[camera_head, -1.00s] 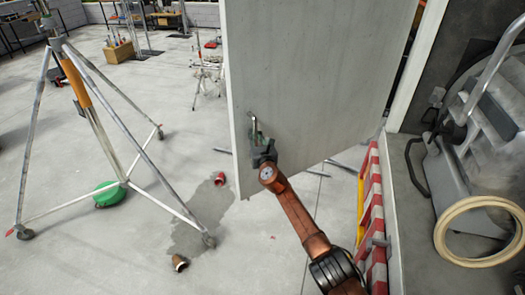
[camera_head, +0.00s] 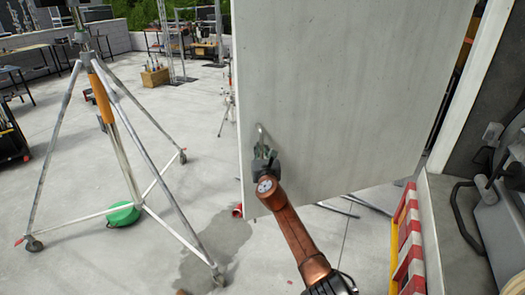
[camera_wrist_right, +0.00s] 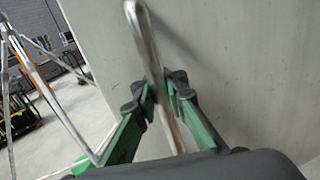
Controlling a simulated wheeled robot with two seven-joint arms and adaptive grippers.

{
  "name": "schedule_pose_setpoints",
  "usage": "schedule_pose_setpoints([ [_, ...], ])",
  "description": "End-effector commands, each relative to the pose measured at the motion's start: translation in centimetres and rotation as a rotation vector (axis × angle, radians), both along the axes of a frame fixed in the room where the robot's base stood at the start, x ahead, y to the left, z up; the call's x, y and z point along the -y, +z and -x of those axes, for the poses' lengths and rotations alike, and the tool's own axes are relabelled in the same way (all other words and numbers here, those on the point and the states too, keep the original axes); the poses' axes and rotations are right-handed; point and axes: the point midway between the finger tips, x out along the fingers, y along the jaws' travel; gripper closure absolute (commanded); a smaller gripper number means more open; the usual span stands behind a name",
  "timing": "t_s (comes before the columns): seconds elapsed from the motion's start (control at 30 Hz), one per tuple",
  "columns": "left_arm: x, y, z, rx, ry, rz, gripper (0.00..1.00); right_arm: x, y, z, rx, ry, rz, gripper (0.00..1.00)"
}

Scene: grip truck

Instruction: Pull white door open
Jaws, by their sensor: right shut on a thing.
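The white door (camera_head: 330,90) stands open at an angle in the middle and right of the head view. Its metal handle (camera_head: 261,130) is near the door's lower left edge. My right gripper (camera_head: 263,153) is at the handle. In the right wrist view the green fingers (camera_wrist_right: 163,97) are shut on the bent metal handle (camera_wrist_right: 146,45), one on each side of its bar. My left gripper is not in view.
A metal tripod stand (camera_head: 130,165) on wheels is at left, with a green round object (camera_head: 123,214) at its base. A red and white barrier (camera_head: 408,240) stands at the right. A red cup (camera_head: 237,211) is partly hidden behind the door. Open floor lies between tripod and door.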

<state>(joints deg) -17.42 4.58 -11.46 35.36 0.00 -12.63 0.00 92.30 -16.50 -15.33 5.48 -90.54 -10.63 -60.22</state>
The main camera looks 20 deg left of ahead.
Motion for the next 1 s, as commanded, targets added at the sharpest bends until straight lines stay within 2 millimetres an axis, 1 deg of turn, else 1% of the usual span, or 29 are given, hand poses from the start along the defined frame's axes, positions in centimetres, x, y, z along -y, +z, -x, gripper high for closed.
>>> schedule_pose_setpoints([
  [0.03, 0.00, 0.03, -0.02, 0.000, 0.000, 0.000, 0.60, -0.36, 0.41, 0.24, 0.005, 0.006, 0.000, 1.00],
  [0.23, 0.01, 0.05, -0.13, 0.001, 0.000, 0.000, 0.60, -0.54, 0.39, 0.33, 0.006, 0.009, 0.001, 1.00],
  [0.27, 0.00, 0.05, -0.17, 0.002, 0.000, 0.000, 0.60, -0.57, 0.38, 0.34, 0.006, 0.009, 0.000, 0.90],
  [0.5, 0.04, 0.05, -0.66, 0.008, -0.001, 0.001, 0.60, -0.54, 0.22, 0.31, 0.004, 0.008, 0.003, 0.74],
  [0.57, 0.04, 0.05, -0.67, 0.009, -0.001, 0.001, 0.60, -0.49, 0.16, 0.28, 0.003, 0.008, 0.002, 0.71],
  [0.87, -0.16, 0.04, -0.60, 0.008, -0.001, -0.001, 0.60, -0.40, 0.12, 0.21, 0.002, 0.006, 0.001, 0.71],
  [1.0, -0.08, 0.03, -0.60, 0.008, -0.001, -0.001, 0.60, -0.51, 0.80, 0.27, 0.002, 0.007, -0.001, 0.71],
])
